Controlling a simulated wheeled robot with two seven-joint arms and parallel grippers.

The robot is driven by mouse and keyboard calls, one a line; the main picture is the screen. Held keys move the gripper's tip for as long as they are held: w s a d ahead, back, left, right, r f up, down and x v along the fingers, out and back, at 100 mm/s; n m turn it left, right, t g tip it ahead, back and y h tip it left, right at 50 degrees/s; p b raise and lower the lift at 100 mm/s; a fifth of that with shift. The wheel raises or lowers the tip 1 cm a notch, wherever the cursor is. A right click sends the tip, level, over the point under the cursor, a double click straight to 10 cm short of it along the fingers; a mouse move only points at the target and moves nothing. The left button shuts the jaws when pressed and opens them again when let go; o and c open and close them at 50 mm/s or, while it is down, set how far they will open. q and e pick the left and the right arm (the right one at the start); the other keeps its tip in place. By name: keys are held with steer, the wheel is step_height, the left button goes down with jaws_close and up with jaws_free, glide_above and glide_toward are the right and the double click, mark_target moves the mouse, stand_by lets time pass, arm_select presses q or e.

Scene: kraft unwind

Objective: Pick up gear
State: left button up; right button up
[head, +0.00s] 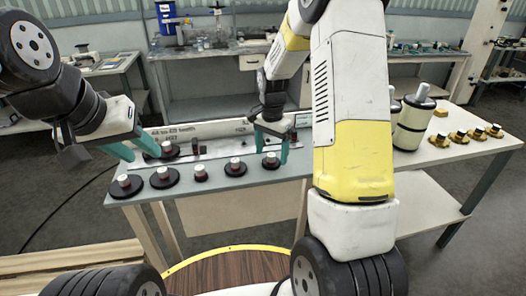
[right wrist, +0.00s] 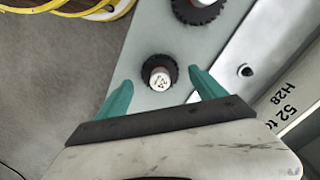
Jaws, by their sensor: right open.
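Several dark toothed gears with white-topped red hubs stand on the grey front strip of the table, such as the far-left gear (head: 125,183) and the gear (head: 271,161) by my right gripper. My right gripper (head: 271,150) is open over that gear. In the right wrist view my right gripper (right wrist: 162,85) has its teal fingers apart, with a small gear (right wrist: 160,72) between their tips, not clasped. A larger gear (right wrist: 198,10) is at the top edge. My left gripper (head: 138,152) is open and empty above the table's left end, next to another gear (head: 167,151).
Several yellow-based parts (head: 460,136) and white cylinders (head: 414,118) stand on the table's right part (head: 450,155). A long pale printed bar (head: 205,130) runs behind the gears. My right arm hides the table's middle.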

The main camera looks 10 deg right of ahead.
steer(key=shift+f, duration=0.9)
steer(key=shift+c, duration=0.4)
jaws_close()
steer(key=shift+r, duration=0.15)
